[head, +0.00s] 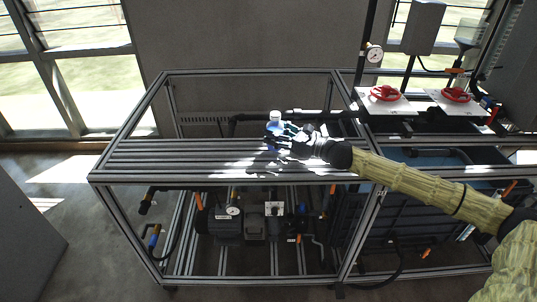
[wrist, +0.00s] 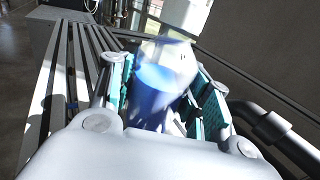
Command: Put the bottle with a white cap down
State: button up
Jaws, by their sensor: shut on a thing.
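The bottle with a white cap (head: 274,120) is blue with a pale top and stands out just beyond my gripper in the head view. My gripper (head: 278,134) is at the slatted metal bench top (head: 180,157), near its middle. In the wrist view the bottle (wrist: 154,90) sits between the two teal-padded fingers of my gripper (wrist: 160,92), which are shut on it. Its lower part is hidden by my gripper, so I cannot tell whether its base touches the slats.
A dark pipe (head: 250,117) runs behind the bench top at the wall. Red valve wheels (head: 386,93) and a pressure gauge (head: 374,54) stand to the right. Pumps (head: 225,225) sit below. The left half of the slats is clear.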

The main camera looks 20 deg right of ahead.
jog(key=shift+s+d+r+n+g+y, duration=0.15)
jog(key=shift+d+n+g+y, duration=0.2)
jog(key=shift+d, duration=0.45)
jog(key=shift+n+g+b+v, duration=0.25)
jog(key=shift+b+v, duration=0.3)
jog(key=shift+v, duration=0.5)
jog(key=shift+s+d+g+y+b, duration=0.35)
jog(key=shift+s+d+g+y, duration=0.1)
jog(key=shift+s+d, duration=0.4)
jog(key=shift+s+d+n+g+y+b, duration=0.2)
jog(key=shift+s+d+n, duration=0.1)
jog(key=shift+s, duration=0.2)
jog(key=shift+s+d+n+g+y+b, duration=0.1)
jog(key=shift+s+d+n+b, duration=0.15)
jog(key=shift+s, duration=0.3)
jog(key=shift+s+d+r+g+b, duration=0.2)
jog(key=shift+s+d, duration=0.2)
jog(key=shift+s, duration=0.3)
jog(key=shift+s+d+r+g+b, duration=0.1)
jog(key=shift+s+d+r+b, duration=0.1)
jog(key=shift+s+d, duration=0.4)
jog(key=shift+n+g+y, duration=0.35)
jog(key=shift+n+y, duration=0.05)
jog(key=shift+n, duration=0.05)
jog(key=shift+s+d+r+b, duration=0.3)
jog(key=shift+s+d+r, duration=0.05)
jog(key=shift+s+r, duration=0.35)
jog(key=shift+s+d+r+b, duration=0.3)
jog(key=shift+s+r, duration=0.25)
jog(key=shift+s, duration=0.3)
